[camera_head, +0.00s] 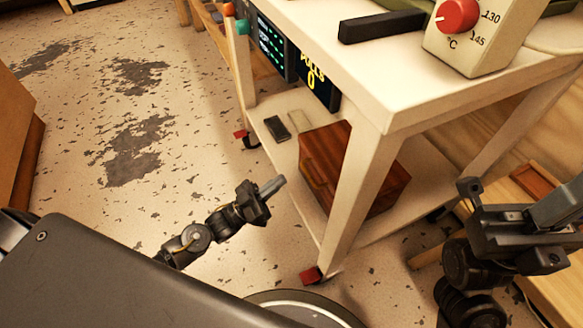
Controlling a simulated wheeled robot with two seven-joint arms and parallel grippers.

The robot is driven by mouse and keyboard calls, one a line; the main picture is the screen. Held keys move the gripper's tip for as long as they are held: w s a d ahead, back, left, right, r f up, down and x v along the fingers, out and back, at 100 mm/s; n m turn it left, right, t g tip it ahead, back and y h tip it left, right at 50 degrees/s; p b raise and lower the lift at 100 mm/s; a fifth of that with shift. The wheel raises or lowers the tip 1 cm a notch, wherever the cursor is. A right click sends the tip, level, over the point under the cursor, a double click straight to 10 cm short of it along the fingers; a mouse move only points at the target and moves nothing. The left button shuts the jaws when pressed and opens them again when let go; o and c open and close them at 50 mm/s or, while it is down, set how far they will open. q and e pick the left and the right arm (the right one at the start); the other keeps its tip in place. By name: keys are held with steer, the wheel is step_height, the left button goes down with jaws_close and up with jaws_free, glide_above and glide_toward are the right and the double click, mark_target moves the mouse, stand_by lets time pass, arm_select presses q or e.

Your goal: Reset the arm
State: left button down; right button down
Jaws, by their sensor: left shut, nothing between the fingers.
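My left gripper (274,186) is shut and empty. It hangs over the floor to the left of the white table, at the height of the table's lower part in the picture. My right gripper (556,208) is at the right edge, in front of the table's right side. Its dark body shows, but the grey finger part runs out of the frame, so whether it is open or shut is unclear. No foil rolls can be made out.
The white wheeled table (375,80) bears a device with a red knob (457,16) and a black bar (381,27). A brown box (345,170) sits on its lower shelf. A wooden surface (543,262) is at right. Stained floor (80,120) at left is open.

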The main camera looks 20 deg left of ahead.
arm_select(q)
steer(key=shift+v, duration=1.75)
